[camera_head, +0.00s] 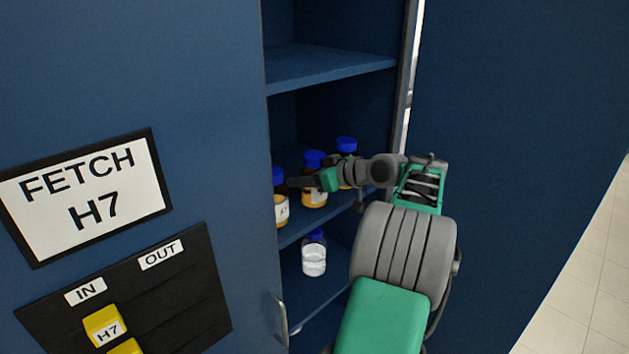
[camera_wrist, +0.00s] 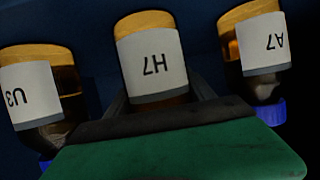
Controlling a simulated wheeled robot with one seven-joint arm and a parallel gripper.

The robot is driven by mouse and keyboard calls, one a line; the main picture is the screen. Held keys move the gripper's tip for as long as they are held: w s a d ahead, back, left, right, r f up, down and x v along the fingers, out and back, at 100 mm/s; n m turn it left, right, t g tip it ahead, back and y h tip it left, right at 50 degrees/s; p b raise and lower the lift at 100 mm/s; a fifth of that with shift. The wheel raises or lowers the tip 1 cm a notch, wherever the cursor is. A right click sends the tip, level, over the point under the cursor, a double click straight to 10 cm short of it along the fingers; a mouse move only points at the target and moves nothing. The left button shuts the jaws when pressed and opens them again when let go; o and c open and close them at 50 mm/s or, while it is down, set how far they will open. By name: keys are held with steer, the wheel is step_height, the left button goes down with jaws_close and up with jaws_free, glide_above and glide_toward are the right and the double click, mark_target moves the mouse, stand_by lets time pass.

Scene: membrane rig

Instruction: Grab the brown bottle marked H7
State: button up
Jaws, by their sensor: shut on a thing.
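The brown H7 bottle shows in the wrist view (camera_wrist: 152,65), upside down in the picture, with its H7 label facing the camera. It sits between the two dark fingers of my gripper (camera_wrist: 160,97), which is shut on it. In the head view it is the middle blue-capped bottle (camera_head: 314,197) on the middle shelf. My gripper (camera_head: 304,183) reaches in from the right across its upper part and hides some of it. I cannot tell whether the bottle is lifted off the shelf.
Bottles marked A7 (camera_wrist: 262,45) and U3 (camera_wrist: 30,95) stand close on either side. A clear bottle (camera_head: 314,258) is on the lower shelf (camera_head: 325,291). The cabinet's upper shelf (camera_head: 330,68) is above my arm. A sign (camera_head: 85,195) reads FETCH H7; a board (camera_head: 180,290) holds yellow tags.

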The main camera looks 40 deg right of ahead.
steer(key=c, duration=1)
jaws_close()
steer(key=shift+r, duration=0.15)
